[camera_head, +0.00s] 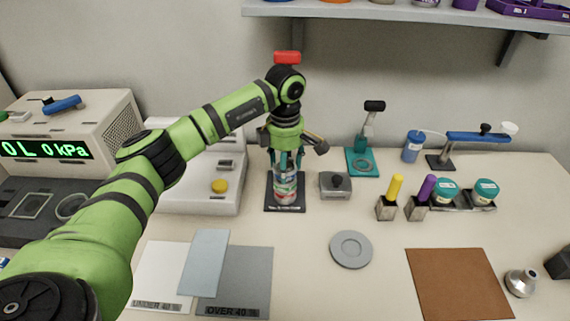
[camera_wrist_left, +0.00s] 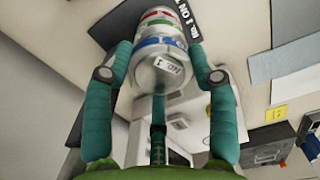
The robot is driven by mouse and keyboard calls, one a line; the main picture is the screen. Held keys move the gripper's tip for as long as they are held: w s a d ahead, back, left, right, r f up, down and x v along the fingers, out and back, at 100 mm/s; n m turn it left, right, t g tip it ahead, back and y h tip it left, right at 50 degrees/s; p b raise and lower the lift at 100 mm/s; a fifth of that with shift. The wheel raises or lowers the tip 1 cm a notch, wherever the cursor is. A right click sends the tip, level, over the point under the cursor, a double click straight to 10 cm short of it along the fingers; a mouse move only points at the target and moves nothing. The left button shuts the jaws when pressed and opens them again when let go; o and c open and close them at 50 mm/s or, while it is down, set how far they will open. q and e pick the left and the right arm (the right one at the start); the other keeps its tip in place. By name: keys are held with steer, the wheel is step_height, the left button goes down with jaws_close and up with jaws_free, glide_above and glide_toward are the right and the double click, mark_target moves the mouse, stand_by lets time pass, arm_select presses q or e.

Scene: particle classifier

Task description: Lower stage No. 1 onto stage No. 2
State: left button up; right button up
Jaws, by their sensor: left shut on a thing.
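My left gripper (camera_head: 285,163) points down over the black mat (camera_head: 271,204) in the head view, its teal fingers shut around the upper part of a clear, colour-banded stack. Stage No. 1 (camera_wrist_left: 170,68), a pale round stage with its label on top, lies between the fingers in the left wrist view. Below it show blue, green and red bands; stage No. 2 is among these, but I cannot tell which band is its. The banded stack (camera_head: 286,190) stands upright on the mat. I cannot tell whether a gap remains under stage No. 1. My right gripper is not in view.
A small grey block with a dark knob (camera_head: 336,186) stands close right of the mat, and a white device with a yellow knob (camera_head: 219,186) close left. A grey round dish (camera_head: 351,249) lies in front. A teal stand (camera_head: 362,162) is behind right. Table around the dish is clear.

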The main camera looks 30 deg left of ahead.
arm_select(q)
steer(key=shift+f+b, duration=0.3)
steer(key=shift+f, duration=0.25)
stand_by(0.6)
steer(key=o, duration=1.4)
steer(key=shift+c, duration=0.2)
steer(key=shift+r, duration=0.1)
